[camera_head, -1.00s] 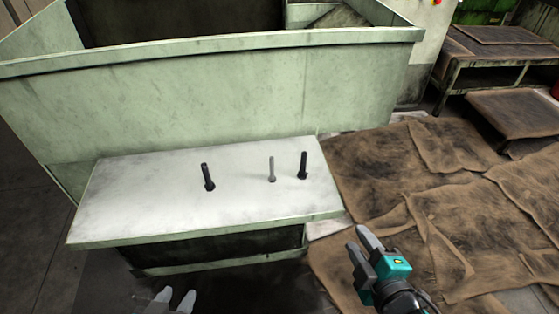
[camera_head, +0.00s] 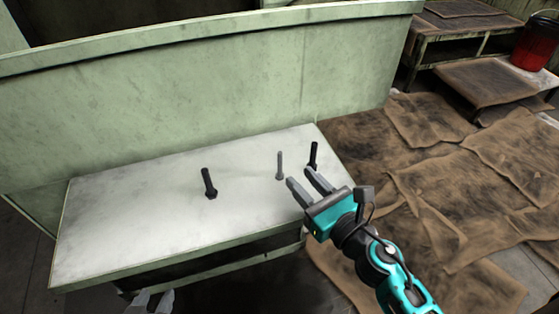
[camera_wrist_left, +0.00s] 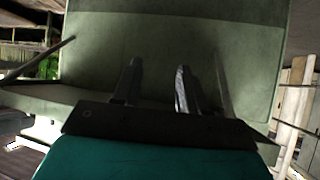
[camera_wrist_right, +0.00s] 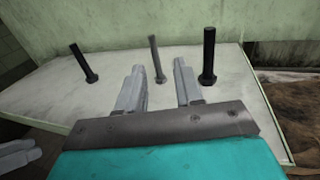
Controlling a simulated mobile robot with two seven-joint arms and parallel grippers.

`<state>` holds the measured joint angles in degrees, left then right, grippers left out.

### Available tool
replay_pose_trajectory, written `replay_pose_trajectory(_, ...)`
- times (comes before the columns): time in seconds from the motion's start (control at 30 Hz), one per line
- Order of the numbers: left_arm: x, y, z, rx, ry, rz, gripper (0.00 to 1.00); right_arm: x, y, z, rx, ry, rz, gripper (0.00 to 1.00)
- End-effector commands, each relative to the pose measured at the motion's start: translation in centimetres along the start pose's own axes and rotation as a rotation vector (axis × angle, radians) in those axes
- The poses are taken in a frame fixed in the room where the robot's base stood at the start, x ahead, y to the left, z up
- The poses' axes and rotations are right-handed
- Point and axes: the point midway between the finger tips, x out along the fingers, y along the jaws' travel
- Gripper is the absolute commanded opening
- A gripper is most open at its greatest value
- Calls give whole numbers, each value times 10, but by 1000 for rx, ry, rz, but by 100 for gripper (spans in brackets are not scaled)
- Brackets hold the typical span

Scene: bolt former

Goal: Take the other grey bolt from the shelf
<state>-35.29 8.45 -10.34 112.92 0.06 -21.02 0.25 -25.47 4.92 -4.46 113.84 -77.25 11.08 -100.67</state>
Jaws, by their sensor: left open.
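One grey bolt (camera_head: 280,166) stands head-down on the pale shelf (camera_head: 130,215), between two dark bolts: one (camera_head: 209,184) to its left, the other (camera_head: 314,152) close to its right. My right gripper (camera_head: 304,181) is open and empty at the shelf's right end, just in front of the grey bolt and the right dark bolt. In the right wrist view, the grey bolt (camera_wrist_right: 157,60) shows beyond the gap between the open fingers (camera_wrist_right: 158,88), not touched. My left gripper (camera_head: 152,302) shows only as fingertips below the shelf's front edge; the left wrist view shows its fingers (camera_wrist_left: 156,82) apart and empty.
A tall green panel (camera_head: 200,90) rises behind the shelf. Brown stained sheets (camera_head: 440,170) cover the floor to the right. A low bench (camera_head: 470,40) and a red bucket (camera_head: 535,50) stand at the back right. The shelf's left part is clear.

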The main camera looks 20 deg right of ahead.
Motion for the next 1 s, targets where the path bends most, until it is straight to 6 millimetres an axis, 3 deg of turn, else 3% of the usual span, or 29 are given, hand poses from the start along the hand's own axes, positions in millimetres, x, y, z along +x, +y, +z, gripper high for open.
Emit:
replay_pose_trajectory(0.1,-3,-2,2,-1,-7,-7,43,16,0,2,2,-1,-1,35)
replay_pose_trajectory(0.37,-5,-6,2,-3,-8,-17,43,33,2,1,5,-1,-1,35)
replay_pose_trajectory(0.63,-10,-9,-3,-1,-2,-23,43,70,7,-1,4,0,-1,35)
replay_pose_trajectory(1.0,-10,-8,-1,-2,-10,-21,43,77,8,-2,4,1,-1,32)
